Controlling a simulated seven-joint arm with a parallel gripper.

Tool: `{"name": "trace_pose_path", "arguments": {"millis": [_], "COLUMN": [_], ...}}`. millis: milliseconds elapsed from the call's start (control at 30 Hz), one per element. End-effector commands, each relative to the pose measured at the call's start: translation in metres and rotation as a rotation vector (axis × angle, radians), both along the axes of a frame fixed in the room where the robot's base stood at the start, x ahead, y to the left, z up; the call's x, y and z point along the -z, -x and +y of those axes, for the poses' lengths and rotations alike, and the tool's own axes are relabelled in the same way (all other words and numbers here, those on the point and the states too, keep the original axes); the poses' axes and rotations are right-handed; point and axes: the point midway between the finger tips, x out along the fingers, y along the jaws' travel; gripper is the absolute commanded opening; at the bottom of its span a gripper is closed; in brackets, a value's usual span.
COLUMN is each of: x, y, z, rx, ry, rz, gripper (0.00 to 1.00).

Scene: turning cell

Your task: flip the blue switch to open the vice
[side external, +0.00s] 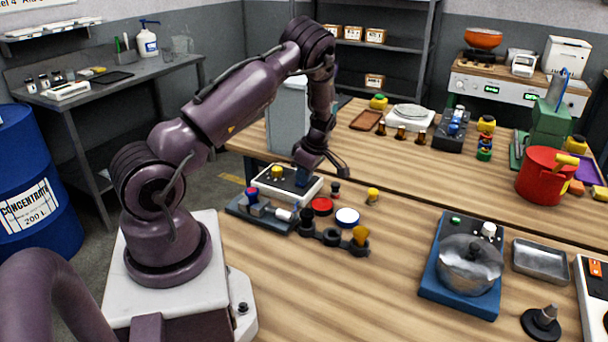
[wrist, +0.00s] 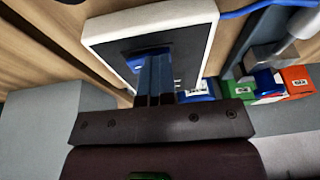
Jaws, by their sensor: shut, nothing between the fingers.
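A white-framed box with a dark panel (side external: 268,187) and a yellow button stands on the table near my base. It fills the upper middle of the wrist view (wrist: 207,28). My gripper (side external: 302,180) is low over the right part of this box, fingers shut and empty. In the wrist view the fingertips (wrist: 152,58) reach the panel, with a blue patch at them. I cannot tell whether that is the blue switch, or its position; my fingers cover that spot. What looks like the vice (side external: 262,208), with grey blocks on a dark base, sits in front of the box.
Red (side external: 322,206) and white (side external: 347,217) discs and a dark holder (side external: 332,238) stand close right of the box. A blue cable (wrist: 255,9) leaves the box. A pot (side external: 470,265) is farther right. The front middle of the table is clear.

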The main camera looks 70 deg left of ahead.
Motion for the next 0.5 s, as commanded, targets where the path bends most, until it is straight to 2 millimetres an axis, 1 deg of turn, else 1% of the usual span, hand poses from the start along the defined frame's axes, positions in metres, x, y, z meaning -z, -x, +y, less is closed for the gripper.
{"name": "trace_pose_path", "arguments": {"millis": [33,500], "x": [0.010,0.005], "y": [0.005,-0.008], "z": [-0.006,0.007], "rx": [-0.003,-0.004], "ry": [0.019,0.013], "rz": [0.017,0.006], "gripper": [0.00,0.00]}}
